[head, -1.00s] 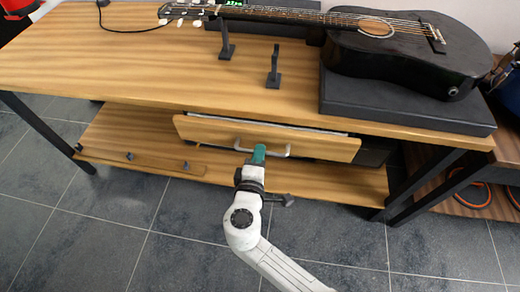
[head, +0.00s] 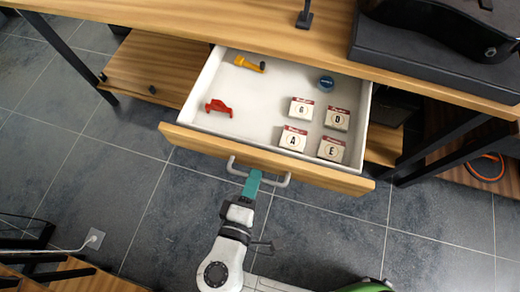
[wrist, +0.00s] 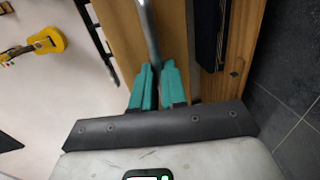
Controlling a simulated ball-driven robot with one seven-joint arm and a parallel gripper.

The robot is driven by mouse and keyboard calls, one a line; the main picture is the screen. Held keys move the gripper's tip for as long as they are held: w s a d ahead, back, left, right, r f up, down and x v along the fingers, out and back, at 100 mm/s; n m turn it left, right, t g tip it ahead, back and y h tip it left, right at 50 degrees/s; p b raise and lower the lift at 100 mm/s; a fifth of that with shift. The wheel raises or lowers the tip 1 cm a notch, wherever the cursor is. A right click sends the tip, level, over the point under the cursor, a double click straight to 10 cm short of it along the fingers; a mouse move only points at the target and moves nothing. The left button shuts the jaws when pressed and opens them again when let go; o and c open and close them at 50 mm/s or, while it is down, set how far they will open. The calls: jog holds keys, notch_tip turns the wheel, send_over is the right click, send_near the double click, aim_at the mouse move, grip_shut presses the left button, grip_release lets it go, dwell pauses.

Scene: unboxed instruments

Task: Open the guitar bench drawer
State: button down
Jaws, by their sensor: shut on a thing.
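The guitar bench drawer (head: 190,137) stands pulled well out from under the wooden bench top (head: 170,19) in the head view, its white inside showing. My gripper (head: 252,183) is at the drawer's front, its teal fingers shut on the grey bar handle (head: 275,181). In the wrist view the handle (wrist: 148,35) runs between the two teal fingers (wrist: 157,88).
A black case or block (head: 430,62) sits on the bench top at the right, with part of the black guitar (head: 420,20) on it. Dark bench legs (head: 455,155) stand on the right. Grey tiled floor (head: 130,180) is open in front of the drawer.

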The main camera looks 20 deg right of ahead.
jog(key=shift+f+v, duration=0.15)
jog(key=shift+v, duration=0.6)
jog(key=shift+f+v, duration=0.15)
jog(key=shift+v, duration=0.6)
jog(key=c, duration=1.2)
grip_release()
jog(key=shift+s+a, duration=0.1)
jog(key=shift+p+v, duration=0.45)
jog(key=shift+v, duration=4.85)
